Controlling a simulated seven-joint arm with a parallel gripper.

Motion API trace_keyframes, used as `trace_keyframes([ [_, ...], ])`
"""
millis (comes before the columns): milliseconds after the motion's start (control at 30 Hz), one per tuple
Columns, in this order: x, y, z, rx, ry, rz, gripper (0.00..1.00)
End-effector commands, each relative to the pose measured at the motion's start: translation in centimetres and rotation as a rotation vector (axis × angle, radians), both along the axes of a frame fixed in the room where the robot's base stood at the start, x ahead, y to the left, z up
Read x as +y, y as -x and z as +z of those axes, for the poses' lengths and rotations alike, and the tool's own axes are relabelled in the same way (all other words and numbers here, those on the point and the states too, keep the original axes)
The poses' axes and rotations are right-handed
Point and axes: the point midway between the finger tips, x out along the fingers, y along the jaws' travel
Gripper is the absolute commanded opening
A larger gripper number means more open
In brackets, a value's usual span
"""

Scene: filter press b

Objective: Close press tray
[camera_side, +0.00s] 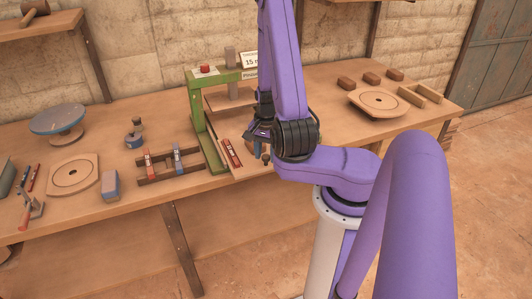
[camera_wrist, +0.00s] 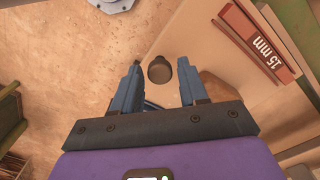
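The press tray (camera_side: 250,171) is a pale wooden board that sticks out from the front of the green press (camera_side: 197,120). It also shows in the wrist view (camera_wrist: 205,45). A dark round knob (camera_wrist: 160,69) sits near the tray's outer edge; it shows small in the side view (camera_side: 265,158). My gripper (camera_wrist: 158,72) is open, fingers pointing down, with the knob in the gap between the fingertips. I cannot tell whether either finger touches it. In the side view my gripper (camera_side: 260,142) is just above the tray's outer end.
A wooden rack (camera_side: 170,165) with clamps stands left of the press. A round wooden plate (camera_side: 380,102) lies right. The floor is open in front of the bench.

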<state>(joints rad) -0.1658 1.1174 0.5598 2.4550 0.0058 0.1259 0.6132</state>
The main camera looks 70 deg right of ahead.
Motion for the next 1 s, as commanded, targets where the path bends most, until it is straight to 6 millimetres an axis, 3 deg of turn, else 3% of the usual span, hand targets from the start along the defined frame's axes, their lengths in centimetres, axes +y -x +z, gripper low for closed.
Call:
trace_keyframes([
  [33,0.0,0.0,0.0,0.000,0.000,0.000,0.25],
  [100,0.0,0.0,0.0,0.000,0.000,0.000,0.02],
  [133,0.0,0.0,0.0,0.000,0.000,0.000,0.00],
  [367,-0.2,-0.2,0.0,0.000,0.000,0.000,0.00],
  [533,-1.5,-1.5,0.0,-0.001,0.001,0.000,0.00],
  [1000,-9.1,-9.1,0.0,-0.002,0.003,0.001,0.00],
])
